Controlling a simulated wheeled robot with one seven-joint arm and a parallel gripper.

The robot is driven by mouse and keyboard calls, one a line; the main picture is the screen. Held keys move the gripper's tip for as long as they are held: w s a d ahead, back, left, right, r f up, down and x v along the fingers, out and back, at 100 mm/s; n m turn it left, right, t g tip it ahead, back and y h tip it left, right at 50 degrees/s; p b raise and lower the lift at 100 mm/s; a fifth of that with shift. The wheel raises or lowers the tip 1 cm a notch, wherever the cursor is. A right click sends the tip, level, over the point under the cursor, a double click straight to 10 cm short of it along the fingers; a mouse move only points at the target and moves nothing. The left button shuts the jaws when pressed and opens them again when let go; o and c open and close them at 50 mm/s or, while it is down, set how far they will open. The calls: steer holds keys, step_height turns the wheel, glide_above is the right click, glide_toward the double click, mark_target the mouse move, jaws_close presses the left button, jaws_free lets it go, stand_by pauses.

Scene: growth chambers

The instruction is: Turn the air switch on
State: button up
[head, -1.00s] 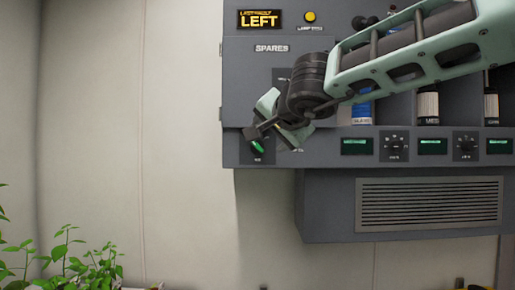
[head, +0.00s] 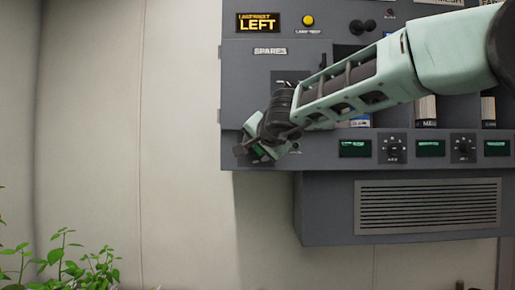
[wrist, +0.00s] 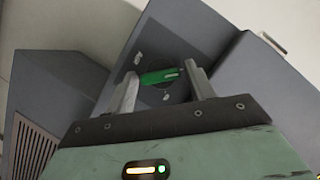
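A green switch (wrist: 158,76) sits on a dark plate at the left end of the grey panel. It has small white marks beside it, too small to read, so I cannot confirm it is labelled air. In the wrist view my gripper (wrist: 162,70) is open, with one finger on each side of the switch. I cannot tell whether either finger touches it. In the head view my gripper (head: 250,152) is at the panel's lower left corner and hides most of the switch.
The grey panel (head: 240,85) carries a LEFT sign (head: 258,22), a yellow button (head: 307,20), dials (head: 393,148) and green displays (head: 430,148). A vent box (head: 430,207) juts out below. Green plants (head: 70,265) stand at lower left. The wall left of the panel is clear.

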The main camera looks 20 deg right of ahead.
steer(key=c, duration=0.6)
